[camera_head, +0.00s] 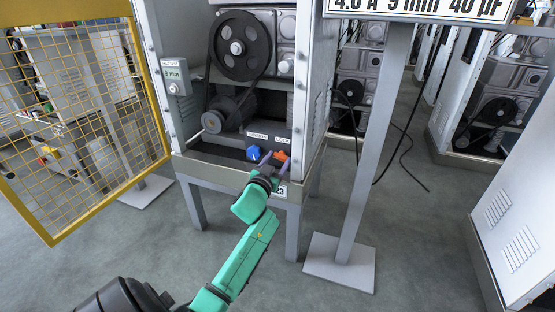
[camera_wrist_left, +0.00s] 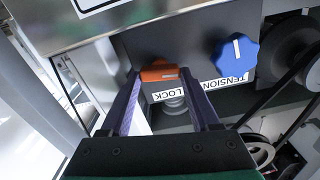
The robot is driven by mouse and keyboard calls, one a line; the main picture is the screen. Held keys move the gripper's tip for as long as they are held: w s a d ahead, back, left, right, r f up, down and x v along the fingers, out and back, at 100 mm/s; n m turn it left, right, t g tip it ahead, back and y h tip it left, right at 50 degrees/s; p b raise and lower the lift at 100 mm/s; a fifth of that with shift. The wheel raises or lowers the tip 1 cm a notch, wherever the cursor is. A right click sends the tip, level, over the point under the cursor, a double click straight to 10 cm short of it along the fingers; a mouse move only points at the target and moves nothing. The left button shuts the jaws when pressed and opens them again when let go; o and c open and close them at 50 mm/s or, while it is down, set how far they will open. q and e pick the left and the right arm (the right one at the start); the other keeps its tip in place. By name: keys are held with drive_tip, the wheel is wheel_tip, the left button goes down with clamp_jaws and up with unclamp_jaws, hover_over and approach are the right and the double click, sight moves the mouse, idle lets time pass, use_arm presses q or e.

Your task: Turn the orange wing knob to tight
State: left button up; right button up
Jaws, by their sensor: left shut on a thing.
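The orange wing knob (camera_head: 282,155) sits on the front ledge of the grey machine, by the LOCK label. In the left wrist view, the orange wing knob (camera_wrist_left: 158,73) lies between my two finger tips, with a small white mark at its right end. My left gripper (camera_head: 271,160) reaches it from the front; in the left wrist view, the gripper (camera_wrist_left: 159,76) is shut on the knob's wing. The fingers hide the ends of the wing. My right gripper is not in view.
A blue knob (camera_head: 253,153) stands close left of the orange one, by the TENSION label. A belt and pulley (camera_head: 240,47) are above. A yellow mesh door (camera_head: 90,110) stands open at left. A sign post (camera_head: 372,130) rises at right.

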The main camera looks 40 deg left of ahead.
use_arm(q)
drive_tip(key=m+p, duration=0.1)
drive_tip(key=m, duration=0.4)
drive_tip(key=shift+d+m, duration=0.1)
drive_tip(key=shift+m, duration=0.3)
drive_tip(key=m, duration=0.2)
drive_tip(key=shift+f+m+p, duration=0.1)
drive_tip(key=shift+m+p, duration=0.2)
drive_tip(key=m, duration=0.3)
drive_tip(key=shift+f+m, duration=0.1)
drive_tip(key=shift+m, duration=0.2)
drive_tip(key=shift+m+b, duration=0.3)
drive_tip(key=shift+m, duration=1.7)
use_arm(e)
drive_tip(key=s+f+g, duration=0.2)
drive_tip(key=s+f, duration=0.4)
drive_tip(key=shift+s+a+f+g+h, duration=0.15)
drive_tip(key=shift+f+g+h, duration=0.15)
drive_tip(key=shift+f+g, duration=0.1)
use_arm(q)
drive_tip(key=shift+d, duration=0.1)
drive_tip(key=o, duration=1.1)
